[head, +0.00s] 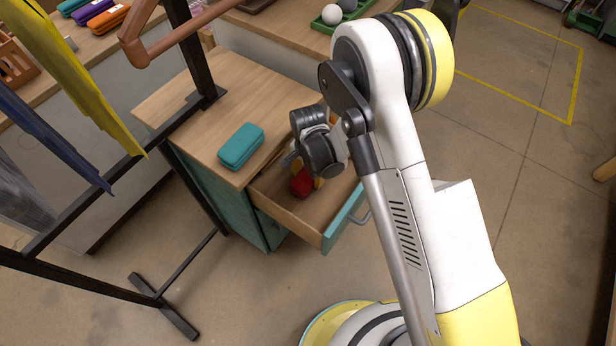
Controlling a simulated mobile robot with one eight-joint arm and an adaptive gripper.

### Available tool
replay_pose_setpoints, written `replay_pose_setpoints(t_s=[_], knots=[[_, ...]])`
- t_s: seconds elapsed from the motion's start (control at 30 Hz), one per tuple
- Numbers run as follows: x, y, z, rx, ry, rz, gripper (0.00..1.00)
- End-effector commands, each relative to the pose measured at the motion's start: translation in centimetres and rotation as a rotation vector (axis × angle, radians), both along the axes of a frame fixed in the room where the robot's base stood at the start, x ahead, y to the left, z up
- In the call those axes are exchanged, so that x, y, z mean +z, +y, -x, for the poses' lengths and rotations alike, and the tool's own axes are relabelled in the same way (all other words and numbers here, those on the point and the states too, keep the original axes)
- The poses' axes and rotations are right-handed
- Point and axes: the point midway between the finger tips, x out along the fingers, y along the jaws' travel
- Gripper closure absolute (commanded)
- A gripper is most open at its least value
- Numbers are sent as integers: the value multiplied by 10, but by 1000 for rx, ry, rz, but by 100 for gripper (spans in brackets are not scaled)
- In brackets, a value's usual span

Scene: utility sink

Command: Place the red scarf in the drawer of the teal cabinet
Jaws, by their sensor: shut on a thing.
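The teal cabinet (194,187) has a wooden top, and its drawer (275,204) is pulled open toward the lower right. The red scarf (301,183) shows as a small red patch inside the drawer's outline, below my gripper. My gripper (303,172) points down over the open drawer and is shut on the red scarf. My wrist hides most of the fingers and part of the scarf. I cannot tell whether the scarf touches the drawer floor.
A teal case (240,146) lies on the cabinet top. A dark metal rack (100,190) with a yellow scarf (70,75) and a blue scarf (45,130) stands at the left. A green tray (335,22) with balls sits on the table behind. Floor at the right is clear.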

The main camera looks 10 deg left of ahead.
Motion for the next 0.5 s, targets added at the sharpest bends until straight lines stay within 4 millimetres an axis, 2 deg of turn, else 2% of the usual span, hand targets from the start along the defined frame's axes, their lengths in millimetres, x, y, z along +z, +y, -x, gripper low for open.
replay_pose_setpoints(t_s=[0.23,0.27,0.3,0.5], knots=[[-3,0,0,0,0,0,78],[-2,0,0,0,0,0,37],[-2,0,0,0,0,0,25],[-2,0,0,0,0,0,25]])
